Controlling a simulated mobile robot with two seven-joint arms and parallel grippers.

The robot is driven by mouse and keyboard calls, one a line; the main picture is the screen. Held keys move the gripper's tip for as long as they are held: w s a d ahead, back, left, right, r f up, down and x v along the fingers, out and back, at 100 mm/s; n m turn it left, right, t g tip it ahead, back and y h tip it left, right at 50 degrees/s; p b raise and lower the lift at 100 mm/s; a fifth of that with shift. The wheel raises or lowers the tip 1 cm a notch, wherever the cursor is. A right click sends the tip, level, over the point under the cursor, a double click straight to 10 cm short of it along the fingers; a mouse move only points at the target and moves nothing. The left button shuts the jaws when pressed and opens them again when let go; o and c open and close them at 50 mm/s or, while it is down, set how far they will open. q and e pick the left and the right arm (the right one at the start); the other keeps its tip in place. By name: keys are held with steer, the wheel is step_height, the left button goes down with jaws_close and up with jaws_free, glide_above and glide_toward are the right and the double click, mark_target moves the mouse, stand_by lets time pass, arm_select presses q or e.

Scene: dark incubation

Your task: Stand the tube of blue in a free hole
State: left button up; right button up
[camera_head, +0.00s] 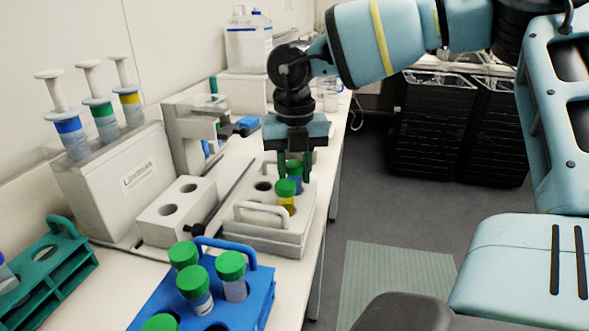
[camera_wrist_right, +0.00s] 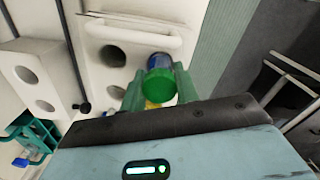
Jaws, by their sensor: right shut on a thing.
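The tube of blue shows in the wrist view as a blue body (camera_wrist_right: 158,61) below a green cap (camera_wrist_right: 160,82). My right gripper (camera_head: 293,176) is shut on it, over the right side of the white rack (camera_head: 302,236); it also shows in the wrist view (camera_wrist_right: 160,88). In the head view the fingers partly cover the tube. I cannot tell whether its lower end is inside a hole. A green-capped yellow tube (camera_head: 286,199) stands in the rack just in front. Empty rack holes show to the left (camera_wrist_right: 113,56), (camera_wrist_right: 117,94). My left gripper is not in view.
A blue rack (camera_head: 262,292) with several green-capped tubes stands in front. A white block with two holes (camera_head: 149,222) and a grey box bearing three plunger-topped tubes (camera_head: 90,190) are left. A teal rack (camera_head: 75,272) is at far left. The bench edge runs along the right.

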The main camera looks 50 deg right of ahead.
steer(key=shift+f, duration=0.2)
steer(key=o, duration=1)
steer(key=shift+r, duration=0.15)
steer(key=shift+r, duration=0.25)
step_height(320, 180, up, 12)
steer(key=shift+f, duration=0.15)
steer(key=shift+f, duration=0.1)
